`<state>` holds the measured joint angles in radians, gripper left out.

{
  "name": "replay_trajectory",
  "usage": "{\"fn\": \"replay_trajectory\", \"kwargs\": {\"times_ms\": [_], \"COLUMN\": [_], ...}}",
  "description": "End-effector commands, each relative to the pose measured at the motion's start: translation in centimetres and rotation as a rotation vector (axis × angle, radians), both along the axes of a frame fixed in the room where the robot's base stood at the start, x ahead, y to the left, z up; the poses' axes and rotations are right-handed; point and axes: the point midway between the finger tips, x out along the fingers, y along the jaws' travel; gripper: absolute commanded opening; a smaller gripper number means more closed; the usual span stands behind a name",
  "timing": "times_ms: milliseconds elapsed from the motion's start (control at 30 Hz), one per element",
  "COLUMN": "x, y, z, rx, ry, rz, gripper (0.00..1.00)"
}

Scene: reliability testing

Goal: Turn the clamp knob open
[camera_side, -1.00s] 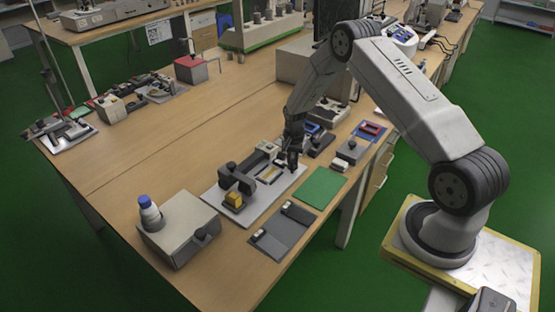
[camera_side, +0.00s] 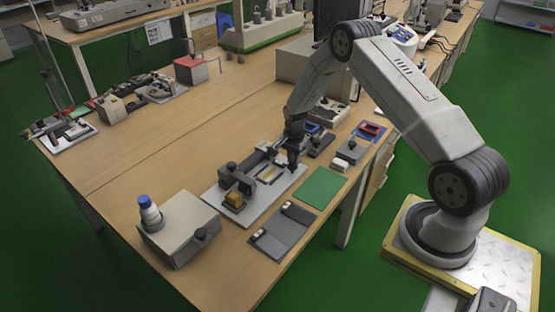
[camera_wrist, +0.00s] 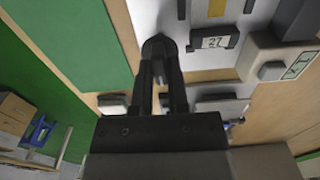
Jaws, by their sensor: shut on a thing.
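My gripper (camera_side: 292,164) points down at the right end of a light grey fixture plate (camera_side: 218,200). In the wrist view, my gripper (camera_wrist: 162,72) has its two dark fingers shut on a dark round clamp knob (camera_wrist: 157,44) at the plate's edge. The fingers cover part of the knob, and its turn angle cannot be told. In the side view the knob is hidden by the fingers.
A green mat (camera_side: 320,188) and a grey tray (camera_side: 283,233) lie in front of the plate. A small grey box with a black knob (camera_side: 350,151) is to the right. Bare table lies behind the plate.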

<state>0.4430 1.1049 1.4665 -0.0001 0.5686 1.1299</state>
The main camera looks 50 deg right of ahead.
Motion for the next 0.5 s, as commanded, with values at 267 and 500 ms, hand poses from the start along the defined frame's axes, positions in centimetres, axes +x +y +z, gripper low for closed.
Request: {"fn": "replay_trajectory", "kwargs": {"times_ms": [267,500], "x": [-0.23,-0.11], "y": [-0.19,-0.07], "z": [-0.05,-0.02], "rx": [0.0,0.0], "ry": [0.004,0.002], "rz": [-0.001,0.001], "gripper": [0.43,0.43]}}
